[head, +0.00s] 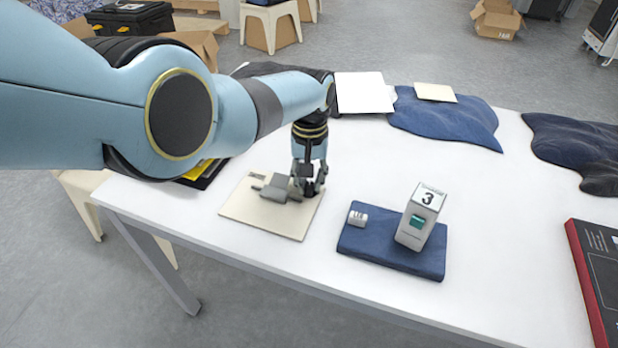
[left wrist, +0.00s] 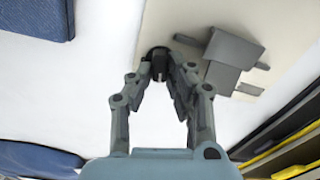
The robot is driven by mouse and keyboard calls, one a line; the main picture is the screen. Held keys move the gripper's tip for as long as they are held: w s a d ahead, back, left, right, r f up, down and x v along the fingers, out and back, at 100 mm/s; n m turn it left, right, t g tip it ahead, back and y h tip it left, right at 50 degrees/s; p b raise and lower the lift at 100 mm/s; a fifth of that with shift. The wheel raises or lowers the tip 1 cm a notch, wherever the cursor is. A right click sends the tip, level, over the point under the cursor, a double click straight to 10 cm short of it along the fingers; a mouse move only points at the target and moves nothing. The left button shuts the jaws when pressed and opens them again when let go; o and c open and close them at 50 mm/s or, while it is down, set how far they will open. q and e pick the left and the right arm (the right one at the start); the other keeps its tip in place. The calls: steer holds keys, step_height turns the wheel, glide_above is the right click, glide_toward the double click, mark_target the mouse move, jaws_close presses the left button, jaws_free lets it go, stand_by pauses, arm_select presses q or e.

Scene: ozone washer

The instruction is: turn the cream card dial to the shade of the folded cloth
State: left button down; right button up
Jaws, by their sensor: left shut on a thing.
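The cream card (head: 240,207) lies flat on the white table at the left, with grey block-like parts (head: 272,188) on it. In the left wrist view its cream surface (left wrist: 190,22) and a grey block (left wrist: 232,50) show beside the fingers. My left gripper (head: 312,188) points down at the card's right edge. It is shut on a small dark round dial (left wrist: 157,54), mostly hidden by the fingers. The dial's setting cannot be read. A folded blue cloth (head: 365,248) lies right of the card, apart from it. My right gripper is not in view.
A grey block marked 3 with a teal window (head: 416,225) and a small white piece (head: 357,217) stand on the folded cloth. Loose blue cloth (head: 450,120), dark cloth (head: 570,140) and a white sheet (head: 364,92) lie behind. A red-edged black box (head: 595,270) is at right.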

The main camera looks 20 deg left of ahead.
mark_target(311, 183)
arm_select(q)
steer(key=shift+d+m, duration=0.1)
steer(key=shift+m, duration=1.2)
steer(key=c, duration=1.6)
jaws_free()
steer(key=shift+o, duration=0.2)
steer(key=shift+r, duration=0.25)
step_height(311, 183, up, 11)
steer(key=shift+r, duration=0.2)
